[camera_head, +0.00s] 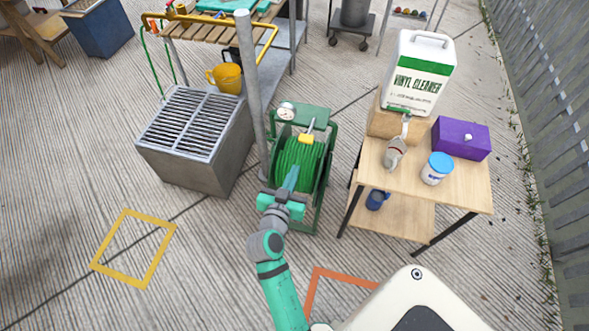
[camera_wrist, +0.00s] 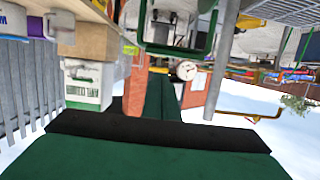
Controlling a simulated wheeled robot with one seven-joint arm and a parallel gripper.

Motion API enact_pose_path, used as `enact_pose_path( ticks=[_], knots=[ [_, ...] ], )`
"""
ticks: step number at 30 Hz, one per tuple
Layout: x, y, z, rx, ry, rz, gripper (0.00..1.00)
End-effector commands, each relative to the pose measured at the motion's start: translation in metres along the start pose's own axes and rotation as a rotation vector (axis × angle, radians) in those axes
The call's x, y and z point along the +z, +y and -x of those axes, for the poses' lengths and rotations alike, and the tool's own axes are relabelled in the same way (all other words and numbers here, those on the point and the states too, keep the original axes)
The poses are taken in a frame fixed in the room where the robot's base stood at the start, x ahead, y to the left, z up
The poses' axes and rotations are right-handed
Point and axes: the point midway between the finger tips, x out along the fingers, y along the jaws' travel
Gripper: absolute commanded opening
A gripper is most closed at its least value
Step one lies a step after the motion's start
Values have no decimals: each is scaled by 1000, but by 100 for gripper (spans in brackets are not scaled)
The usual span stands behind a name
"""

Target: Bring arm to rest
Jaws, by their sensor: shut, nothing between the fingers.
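My teal and grey arm (camera_head: 276,275) reaches up from the bottom of the head view, with the elbow and wrist in line. My gripper (camera_head: 291,178) is at its far end, shut and empty. In the head view it overlaps the front of a green hose reel (camera_head: 300,155); I cannot tell how much space is between them. In the wrist view the scene is upside down, and dark green parts of my gripper fill the bottom and middle.
A grated grey basin (camera_head: 190,140) and a metal pole (camera_head: 252,90) stand left.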

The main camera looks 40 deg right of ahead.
Motion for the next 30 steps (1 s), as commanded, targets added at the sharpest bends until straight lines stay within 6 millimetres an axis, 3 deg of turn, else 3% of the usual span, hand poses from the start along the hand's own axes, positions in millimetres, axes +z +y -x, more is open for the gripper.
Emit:
enact_pose_path(
  ticks=[13, 17, 23, 30],
  knots=[
    [0, -1, 0, -3, 0, 1, 0],
    [10, -5, 8, -32, -10, 20, 0],
    [54, -24, 56, -208, -47, 113, 0],
    [102, -38, 145, -470, -73, 212, 0]
  ],
)
